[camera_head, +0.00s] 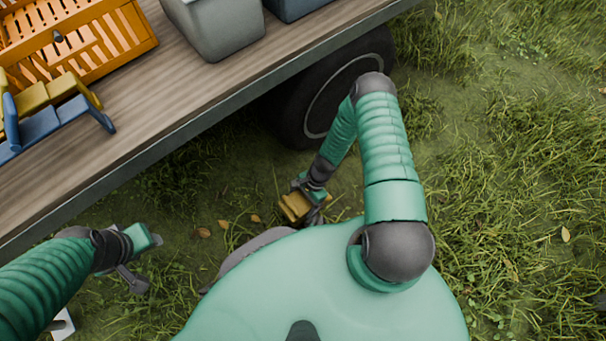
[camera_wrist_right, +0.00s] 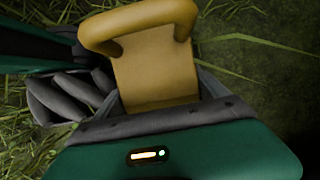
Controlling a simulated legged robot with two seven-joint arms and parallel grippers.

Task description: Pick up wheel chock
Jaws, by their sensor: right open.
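The yellow wheel chock (camera_head: 295,207) is low on the grass near the trailer wheel, partly covered by my right gripper (camera_head: 308,200) in the head view. In the right wrist view the chock (camera_wrist_right: 155,68) shows its flat face and rounded handle bar. It lies between the spread dark fingers of my right gripper (camera_wrist_right: 150,95), which is open. Whether either finger touches the chock is unclear. My left gripper (camera_head: 145,262) hangs over the grass at lower left, away from the chock; its jaw opening is unclear.
A trailer with a wooden deck (camera_head: 150,107) crosses the upper left; its dark tyre (camera_head: 300,108) stands beyond the chock. On the deck are an orange crate (camera_head: 125,50), grey bin (camera_head: 218,28), and blue and yellow pieces (camera_head: 42,125). Open grass lies right.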

